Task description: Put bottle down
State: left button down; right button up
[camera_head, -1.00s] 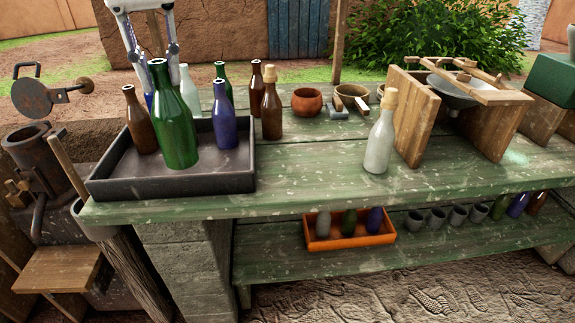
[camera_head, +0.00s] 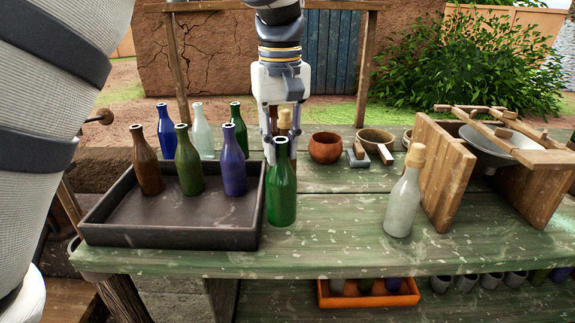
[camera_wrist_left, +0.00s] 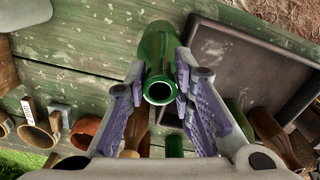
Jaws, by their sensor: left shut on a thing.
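My left gripper (camera_head: 281,152) comes down from the top of the head view and is shut on a green bottle (camera_head: 281,197). The bottle is upright, just right of the dark tray (camera_head: 180,236), over the green table. I cannot tell whether its base touches the table. In the left wrist view, the bottle's open mouth (camera_wrist_left: 160,91) shows between the finger pads. A brown bottle (camera_head: 147,168), an olive bottle (camera_head: 188,168) and a purple bottle (camera_head: 233,168) stand in the tray. My right gripper is not in view.
A corked pale bottle (camera_head: 403,205) stands right of centre, beside a wooden stand (camera_head: 450,175). Clay bowls (camera_head: 325,148) stand at the back. A corked bottle (camera_head: 285,120) is partly hidden behind my gripper. The table between green and pale bottles is clear.

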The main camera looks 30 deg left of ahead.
aim_at(287, 161)
pick_arm(q)
jog(key=f, duration=0.4)
jog(key=shift+w+d, duration=0.35)
jog(key=c, duration=1.4)
grip_release()
jog(key=shift+f, duration=0.15)
jog(key=shift+o, duration=0.2)
notch_tip(287, 161, up, 12)
jog(key=shift+r, duration=0.1)
